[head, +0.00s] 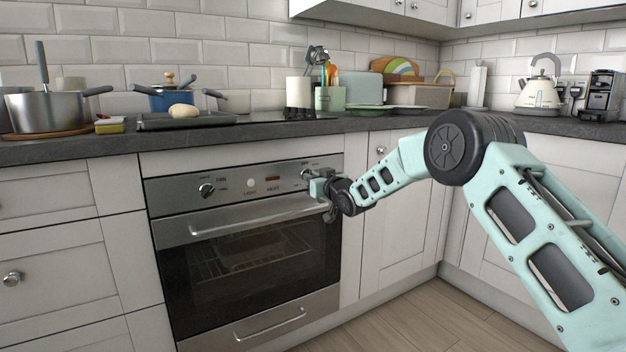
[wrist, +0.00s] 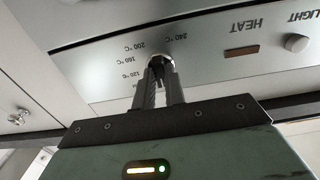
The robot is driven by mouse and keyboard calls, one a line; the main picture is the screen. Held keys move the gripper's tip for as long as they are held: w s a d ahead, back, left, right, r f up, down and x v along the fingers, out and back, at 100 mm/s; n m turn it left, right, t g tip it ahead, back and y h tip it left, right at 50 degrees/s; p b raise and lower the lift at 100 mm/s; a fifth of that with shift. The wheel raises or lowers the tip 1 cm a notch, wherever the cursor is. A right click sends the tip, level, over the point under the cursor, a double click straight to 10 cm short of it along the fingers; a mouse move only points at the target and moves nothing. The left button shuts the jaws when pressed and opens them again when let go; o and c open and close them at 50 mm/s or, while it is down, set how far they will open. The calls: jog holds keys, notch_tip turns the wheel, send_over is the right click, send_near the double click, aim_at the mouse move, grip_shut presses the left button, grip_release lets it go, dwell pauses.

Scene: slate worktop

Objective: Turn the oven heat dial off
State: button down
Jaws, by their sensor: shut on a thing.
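The oven (head: 258,262) is built in under the worktop, with its steel control panel along the top. The heat dial (wrist: 160,60) is at the right end of the panel, with temperature marks from 120 to 240 °C around it in the wrist view. My gripper (wrist: 161,75) is shut on the heat dial, and its fingers hide most of it. In the head view my gripper (head: 315,180) is at the panel's right end. Where the dial points cannot be told.
A second knob (head: 206,190), marked FAN, and a small light button (wrist: 296,43) are on the same panel. The oven door handle (head: 258,222) runs just below my gripper. The floor in front is clear.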

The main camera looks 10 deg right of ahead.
jog(key=shift+f, duration=0.1)
jog(key=c, duration=1.5)
grip_release()
jog(key=shift+o, duration=0.2)
jog(key=p+v, duration=0.3)
jog(key=v, duration=1.4)
jog(key=shift+s, duration=0.2)
